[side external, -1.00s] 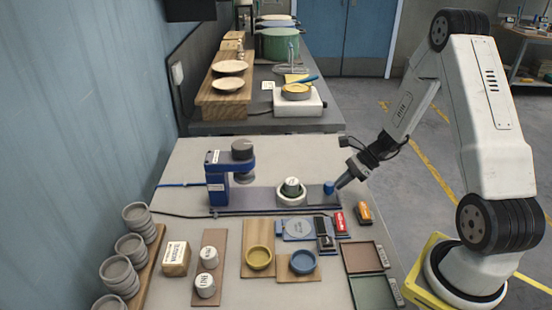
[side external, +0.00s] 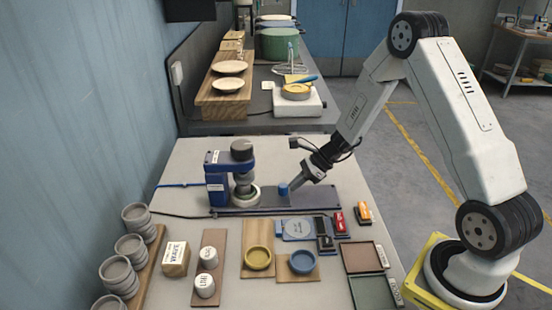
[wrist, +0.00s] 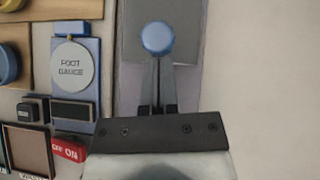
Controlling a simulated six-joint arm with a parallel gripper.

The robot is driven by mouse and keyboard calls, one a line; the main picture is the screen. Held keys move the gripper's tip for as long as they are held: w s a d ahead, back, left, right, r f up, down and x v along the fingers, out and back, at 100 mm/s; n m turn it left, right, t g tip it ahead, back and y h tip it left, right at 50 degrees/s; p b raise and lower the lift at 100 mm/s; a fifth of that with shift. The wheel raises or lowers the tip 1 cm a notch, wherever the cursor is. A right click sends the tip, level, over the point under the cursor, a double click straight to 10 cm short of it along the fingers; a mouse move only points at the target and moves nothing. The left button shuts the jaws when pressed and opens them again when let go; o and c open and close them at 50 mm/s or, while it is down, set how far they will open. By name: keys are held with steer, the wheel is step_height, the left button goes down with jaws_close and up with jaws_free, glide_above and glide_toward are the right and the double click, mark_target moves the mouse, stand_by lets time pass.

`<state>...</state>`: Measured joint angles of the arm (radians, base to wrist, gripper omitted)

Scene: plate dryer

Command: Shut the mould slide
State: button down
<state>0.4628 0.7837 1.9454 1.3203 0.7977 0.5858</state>
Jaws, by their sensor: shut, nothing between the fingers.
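The mould slide (side external: 263,198) lies on the blue press base (side external: 325,207). Its pale round mould (side external: 246,195) is at the left, directly under the press head (side external: 241,156), which hides part of it. The slide's blue knob (side external: 283,190) stands to the right of the mould. It also shows in the wrist view (wrist: 157,37), just beyond my fingertips. My gripper (side external: 292,187) is shut and empty, its tips against or very near the knob's right side. In the wrist view, my shut fingers (wrist: 157,60) point straight at the knob.
A foot gauge (side external: 299,229) and a red switch (side external: 339,222) lie in front of the press. Yellow (side external: 258,258) and blue (side external: 303,262) dishes sit nearer the front. The table right of my gripper is clear.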

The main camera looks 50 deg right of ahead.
steer(key=shift+w+a+r, duration=0.1)
steer(key=shift+w+a, duration=0.05)
steer(key=shift+w, duration=0.05)
steer(key=shift+s+d, duration=0.3)
steer(key=shift+d, duration=0.15)
steer(key=s+d, duration=0.2)
steer(key=shift+d, duration=0.35)
steer(key=v, duration=1)
steer(key=shift+s+a, duration=0.1)
steer(key=shift+a, duration=0.05)
steer(key=s+a+r+n+g+h, duration=0.1)
steer(key=s+a+n+h, duration=0.2)
steer(key=a+n, duration=0.5)
steer(key=s+a+r+n+g+h, duration=0.1)
steer(key=s+a+n+h, duration=0.3)
steer(key=a+n, duration=0.5)
steer(key=s+n, duration=0.2)
steer(key=n, duration=0.6)
steer(key=shift+r+g, duration=0.2)
steer(key=shift+g, duration=0.1)
